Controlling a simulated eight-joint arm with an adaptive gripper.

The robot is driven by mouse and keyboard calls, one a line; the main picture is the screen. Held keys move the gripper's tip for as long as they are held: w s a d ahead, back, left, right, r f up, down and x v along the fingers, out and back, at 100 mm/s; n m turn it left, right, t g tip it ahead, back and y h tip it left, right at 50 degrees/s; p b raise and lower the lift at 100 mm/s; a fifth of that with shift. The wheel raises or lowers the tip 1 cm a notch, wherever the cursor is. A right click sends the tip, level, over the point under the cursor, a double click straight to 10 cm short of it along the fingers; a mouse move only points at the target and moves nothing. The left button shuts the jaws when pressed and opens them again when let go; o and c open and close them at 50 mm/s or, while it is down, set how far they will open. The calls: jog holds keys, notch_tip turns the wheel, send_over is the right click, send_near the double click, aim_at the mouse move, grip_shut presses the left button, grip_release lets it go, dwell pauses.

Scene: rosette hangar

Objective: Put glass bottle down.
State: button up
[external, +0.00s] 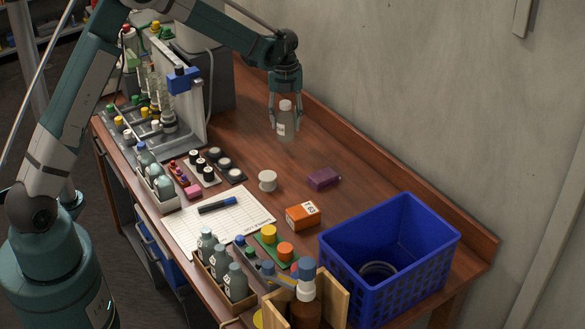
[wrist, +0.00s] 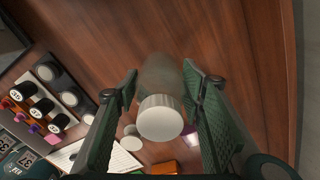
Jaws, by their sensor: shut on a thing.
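The glass bottle (external: 286,125) is greyish and clear, with a white cap and a pale label. It is upright between the fingers of my gripper (external: 286,108), over the back part of the wooden table (external: 250,135). I cannot tell whether its base touches the wood. In the wrist view the bottle (wrist: 160,80) shows from above, its white cap nearest the camera, with my gripper (wrist: 160,95) fingers on both sides of it. My gripper is shut on the bottle.
A purple block (external: 324,178), a white round piece (external: 267,181) and an orange box (external: 303,216) lie nearer the front. A blue basket (external: 390,250) stands at the right. A grey rack (external: 185,105) with bottles stands at the left. Bare wood surrounds the bottle.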

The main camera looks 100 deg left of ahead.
aim_at(285, 102)
jog(key=shift+f, duration=0.2)
jog(key=shift+f, duration=0.1)
jog(key=shift+f, duration=1.8)
jog(key=shift+f, duration=0.1)
jog(key=o, duration=1)
notch_tip(285, 102, up, 12)
jog(key=shift+r, duration=0.15)
